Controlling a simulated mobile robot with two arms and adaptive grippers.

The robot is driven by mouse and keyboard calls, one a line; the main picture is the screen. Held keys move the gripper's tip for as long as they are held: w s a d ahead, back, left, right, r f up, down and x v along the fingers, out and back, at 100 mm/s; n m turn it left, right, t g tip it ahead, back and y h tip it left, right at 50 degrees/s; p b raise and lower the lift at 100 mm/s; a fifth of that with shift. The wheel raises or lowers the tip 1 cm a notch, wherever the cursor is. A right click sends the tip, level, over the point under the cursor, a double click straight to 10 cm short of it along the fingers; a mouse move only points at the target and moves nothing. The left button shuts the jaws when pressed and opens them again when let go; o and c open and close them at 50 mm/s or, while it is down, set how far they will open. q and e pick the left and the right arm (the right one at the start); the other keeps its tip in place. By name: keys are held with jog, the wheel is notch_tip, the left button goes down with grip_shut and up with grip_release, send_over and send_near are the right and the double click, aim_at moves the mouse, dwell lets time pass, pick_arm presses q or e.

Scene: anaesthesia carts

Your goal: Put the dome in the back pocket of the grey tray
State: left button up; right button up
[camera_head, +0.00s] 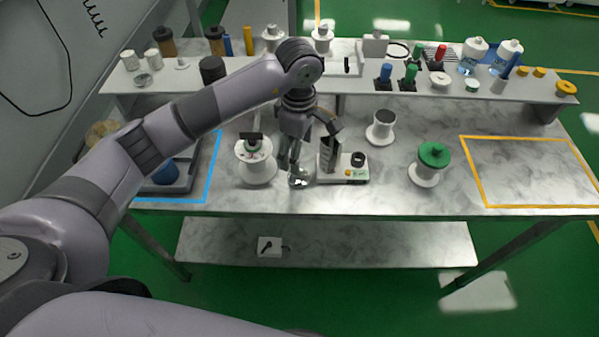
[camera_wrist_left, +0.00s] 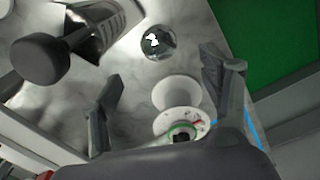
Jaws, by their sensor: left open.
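A small, shiny clear dome (camera_head: 299,178) lies on the marble bench, between a white spool and a white instrument. In the left wrist view the dome (camera_wrist_left: 158,42) shows beyond the fingertips, roughly between the fingers. My left gripper (camera_head: 308,145) is open and empty, pointing down just above and behind the dome in the head view; it also shows in the left wrist view (camera_wrist_left: 165,90). The grey tray (camera_head: 187,183) is at the left, inside blue tape, partly hidden by my left arm. Its back pocket cannot be made out clearly. My right gripper is out of view.
The white spool (camera_head: 257,170) stands close left of the dome, and the white instrument (camera_head: 345,176) close right. A blue cylinder (camera_head: 165,173) is in the tray. A green-topped spool (camera_head: 431,168) stands further right. A raised shelf (camera_head: 225,85) with bottles runs behind. The orange-taped area (camera_head: 530,170) is clear.

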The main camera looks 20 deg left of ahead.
pick_arm(q)
jog(key=f, duration=0.4)
jog(key=shift+w+a+f+p, duration=0.15)
jog(key=shift+a+p, duration=0.2)
jog(key=shift+p, duration=0.05)
jog(key=shift+f, duration=0.4)
jog(key=f+p, duration=0.2)
jog(key=f, duration=0.2)
jog(key=shift+a+f, duration=0.2)
jog(key=shift+f, duration=0.2)
jog(key=c, duration=1.3)
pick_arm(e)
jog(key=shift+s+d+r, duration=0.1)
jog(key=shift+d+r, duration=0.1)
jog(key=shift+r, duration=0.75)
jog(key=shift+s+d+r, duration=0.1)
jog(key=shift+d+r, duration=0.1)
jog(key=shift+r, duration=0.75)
